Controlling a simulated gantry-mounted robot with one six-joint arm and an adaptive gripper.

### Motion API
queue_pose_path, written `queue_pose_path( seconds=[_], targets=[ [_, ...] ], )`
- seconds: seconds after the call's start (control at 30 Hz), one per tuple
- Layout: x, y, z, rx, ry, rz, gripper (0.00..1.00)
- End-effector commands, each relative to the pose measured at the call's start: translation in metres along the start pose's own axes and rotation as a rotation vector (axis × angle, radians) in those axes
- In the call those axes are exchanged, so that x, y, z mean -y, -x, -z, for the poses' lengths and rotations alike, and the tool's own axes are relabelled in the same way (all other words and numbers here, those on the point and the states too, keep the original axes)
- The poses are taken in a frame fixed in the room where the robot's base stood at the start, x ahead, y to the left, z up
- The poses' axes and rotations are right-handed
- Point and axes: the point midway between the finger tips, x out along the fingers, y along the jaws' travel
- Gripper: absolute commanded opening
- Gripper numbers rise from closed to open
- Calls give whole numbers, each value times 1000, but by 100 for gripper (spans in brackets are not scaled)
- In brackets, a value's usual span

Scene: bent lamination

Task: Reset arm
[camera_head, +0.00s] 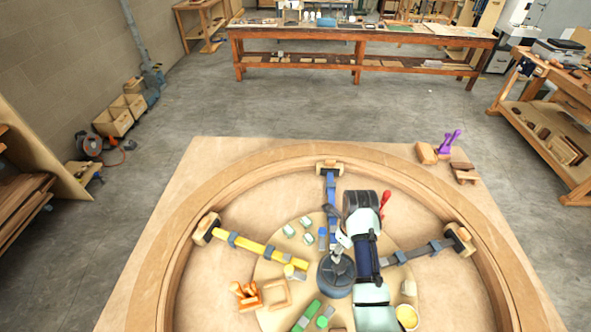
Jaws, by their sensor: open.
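My arm, with white and dark links, reaches over the round wooden board (272,268) in the middle of the table. My gripper (343,243) appears small among the arm links, above or beside a dark round hub (337,276). It is open, and I see nothing held in it. The arm hides part of the board and of the hub. A large curved wooden lamination (180,240) arches around the board.
A yellow bar clamp (262,247), a blue bar clamp (331,192) and a grey bar clamp (418,250) radiate toward the lamination. Small blocks, orange pieces (246,295) and a yellow cup (407,317) lie inside the ring. A purple object (449,141) stands at the table's back right.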

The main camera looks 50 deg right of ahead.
Motion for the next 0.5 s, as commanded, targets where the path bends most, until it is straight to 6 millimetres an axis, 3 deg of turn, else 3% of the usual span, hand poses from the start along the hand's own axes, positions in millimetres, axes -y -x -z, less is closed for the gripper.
queue_pose_path(
  seconds=[0.23, 0.3, 0.37, 0.47, 0.5],
  targets=[
    [0, 0, 0, 1, 2, 0, 74],
    [-9, 7, -9, 21, 78, 18, 74],
    [-26, 19, -24, 57, 229, 53, 74],
    [-78, 54, -61, 150, 655, 173, 74],
    [-106, 73, -75, 190, 866, 242, 74]
  ],
)
